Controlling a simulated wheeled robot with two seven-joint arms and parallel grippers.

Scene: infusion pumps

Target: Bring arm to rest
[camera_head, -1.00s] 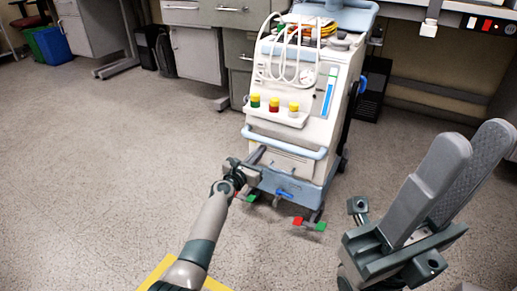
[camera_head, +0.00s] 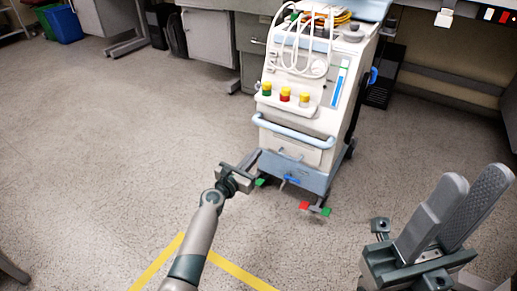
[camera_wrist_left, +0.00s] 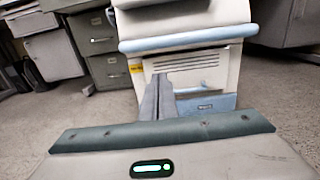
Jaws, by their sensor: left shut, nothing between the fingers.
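My left arm reaches up from the bottom of the head view. Its gripper (camera_head: 250,160) is shut and empty, in front of the lower left of a white and blue medical cart (camera_head: 305,125). In the left wrist view the closed fingers (camera_wrist_left: 160,82) show in front of the cart's lower front panel (camera_wrist_left: 205,72). I cannot tell the exact gap to the cart. My right gripper (camera_head: 474,180) stands at the lower right of the head view, fingers pointing up. Its fingers look apart with nothing between them.
The cart carries white tubes (camera_head: 300,45), coloured knobs (camera_head: 285,95) and a blue handle bar (camera_head: 292,132). Grey cabinets (camera_head: 208,45) and a blue bin (camera_head: 62,24) stand behind. Yellow tape (camera_head: 240,272) marks the floor, which is clear at the left.

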